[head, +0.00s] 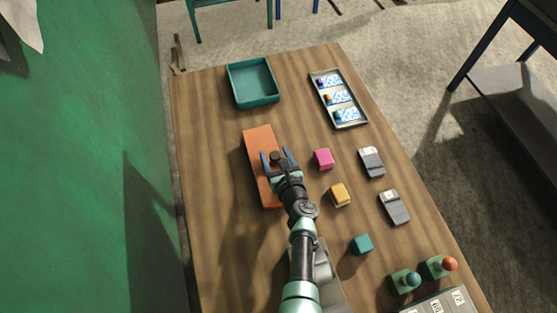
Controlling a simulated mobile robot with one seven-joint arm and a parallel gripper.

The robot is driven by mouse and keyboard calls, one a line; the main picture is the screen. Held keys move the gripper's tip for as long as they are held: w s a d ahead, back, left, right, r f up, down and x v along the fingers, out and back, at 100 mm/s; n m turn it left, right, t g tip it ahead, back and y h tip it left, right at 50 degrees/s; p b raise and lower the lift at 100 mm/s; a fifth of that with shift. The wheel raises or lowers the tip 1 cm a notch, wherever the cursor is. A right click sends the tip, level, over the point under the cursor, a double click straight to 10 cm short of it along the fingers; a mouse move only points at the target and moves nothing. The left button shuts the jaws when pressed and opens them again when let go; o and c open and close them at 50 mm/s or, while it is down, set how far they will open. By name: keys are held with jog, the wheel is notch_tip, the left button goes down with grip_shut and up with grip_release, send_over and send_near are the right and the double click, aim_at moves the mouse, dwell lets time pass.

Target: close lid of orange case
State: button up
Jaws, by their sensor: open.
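The orange case (256,146) is a long narrow box on the left half of the wooden table. Its visible orange face is smooth. My arm hides part of its right side, and I cannot tell whether its lid stands open or lies shut. My gripper (276,157) is over the case's right part, with its two blue fingers spread apart. A small dark round shape shows between the fingers; I cannot tell what it belongs to. Whether the fingers touch the case is unclear.
A teal tray (236,91) stands behind the case. A grey tray with blue-white cards (362,122) lies far right. Pink (324,159), yellow (340,194) and teal (361,244) blocks and two grey boxes stand right. The table's left strip is clear beside a green wall (80,150).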

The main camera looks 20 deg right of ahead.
jog(key=p+v, duration=0.4)
jog(key=v, duration=0.8)
jog(key=shift+s+r, duration=0.15)
jog(key=shift+s, duration=0.25)
jog(key=w+a+r+n+t+y+b, duration=0.1)
jog(key=w+a+r+n+t, duration=0.1)
jog(key=w+r+n, duration=0.65)
jog(key=w+a+r+n+t+y+b, duration=0.1)
jog(key=w+a+r+n, duration=0.3)
jog(key=r, duration=0.9)
jog(key=w+a+r+n+t+y+b, duration=0.1)
jog(key=w+r+n+t, duration=0.15)
jog(key=r+n, duration=0.65)
jog(key=s+a+r+n+t+b, duration=0.15)
jog(key=r+n, duration=0.25)
jog(key=r, duration=0.6)
jog(key=s+a+r+n+t+b, duration=0.15)
jog(key=r+n, duration=0.25)
jog(key=r, duration=0.6)
jog(key=s+a+r+n+t+h, duration=0.1)
jog(key=s+r+n+t+h, duration=0.2)
jog(key=s+r, duration=1.2)
notch_tip(320, 180, up, 2)
jog(key=n+t, duration=0.2)
jog(key=n, duration=0.1)
jog(key=shift+a+n+b, duration=0.3)
jog(key=shift+a+n, duration=0.05)
jog(key=shift+a, duration=0.05)
jog(key=shift+s+r, duration=0.1)
